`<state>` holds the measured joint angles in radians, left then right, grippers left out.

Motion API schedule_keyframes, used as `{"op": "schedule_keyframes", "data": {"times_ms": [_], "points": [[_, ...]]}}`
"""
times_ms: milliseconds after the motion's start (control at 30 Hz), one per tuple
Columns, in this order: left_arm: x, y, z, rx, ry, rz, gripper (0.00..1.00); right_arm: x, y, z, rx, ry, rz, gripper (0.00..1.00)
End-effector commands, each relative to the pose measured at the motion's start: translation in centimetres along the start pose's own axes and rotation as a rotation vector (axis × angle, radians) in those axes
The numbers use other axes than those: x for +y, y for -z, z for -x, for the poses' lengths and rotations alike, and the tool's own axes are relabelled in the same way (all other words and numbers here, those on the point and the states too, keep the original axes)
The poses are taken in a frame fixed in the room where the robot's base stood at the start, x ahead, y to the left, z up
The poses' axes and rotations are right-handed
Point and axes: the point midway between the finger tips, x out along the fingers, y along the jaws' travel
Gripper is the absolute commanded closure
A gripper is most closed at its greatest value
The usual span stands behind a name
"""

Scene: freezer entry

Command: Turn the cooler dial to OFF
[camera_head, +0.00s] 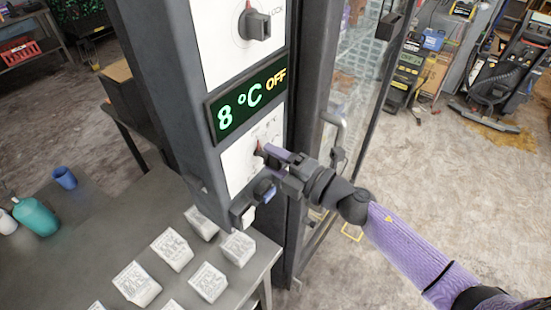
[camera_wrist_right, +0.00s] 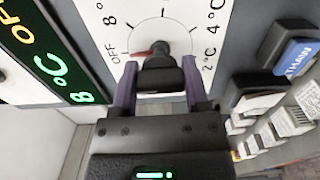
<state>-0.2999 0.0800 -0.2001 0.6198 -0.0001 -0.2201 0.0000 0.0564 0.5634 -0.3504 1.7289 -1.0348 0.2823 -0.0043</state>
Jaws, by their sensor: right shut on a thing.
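The cooler dial (camera_wrist_right: 158,58) is a dark knob with a red pointer on a white plate marked OFF, 8°, 4°C and 2°C. In the right wrist view its red pointer is directed left, at the OFF mark. My right gripper (camera_wrist_right: 158,82) has its purple fingers on either side of the knob and is shut on it. In the head view the right gripper (camera_head: 272,155) covers most of the dial, with only a red tip showing. The display (camera_head: 246,97) above reads 8 °C in green and OFF in yellow. My left gripper is not in view.
Another knob (camera_head: 255,24) sits above the display. A metal table (camera_head: 85,245) with several white blocks stands at the lower left. A glass door (camera_head: 352,100) is on the right.

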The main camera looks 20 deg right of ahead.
Motion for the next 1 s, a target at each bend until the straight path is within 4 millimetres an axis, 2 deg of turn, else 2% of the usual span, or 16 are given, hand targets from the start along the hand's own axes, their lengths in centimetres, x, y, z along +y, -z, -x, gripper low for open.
{"op": "schedule_keyframes", "data": {"times_ms": [167, 200, 333, 667, 767, 1000], "points": [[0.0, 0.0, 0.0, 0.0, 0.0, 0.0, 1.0, -0.1, 0.0, 0.0, 0.0, 0.003, 0.002, 1.0], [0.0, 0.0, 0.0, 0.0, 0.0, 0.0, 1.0, -0.1, 0.0, 0.0, 0.0, 0.003, 0.002, 0.35], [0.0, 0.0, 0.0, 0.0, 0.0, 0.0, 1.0, -0.1, 0.0, 0.0, 0.0, 0.002, 0.001, 0.07], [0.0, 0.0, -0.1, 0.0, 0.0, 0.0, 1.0, -0.1, 0.0, 0.4, 0.0, 0.002, 0.0, 0.06], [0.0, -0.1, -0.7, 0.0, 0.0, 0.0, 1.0, -0.4, 0.0, 2.0, 0.0, 0.004, 0.0, 0.06], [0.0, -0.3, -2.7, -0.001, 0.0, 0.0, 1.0, -0.6, 0.1, 7.6, 0.001, 0.006, -0.001, 0.06]]}}
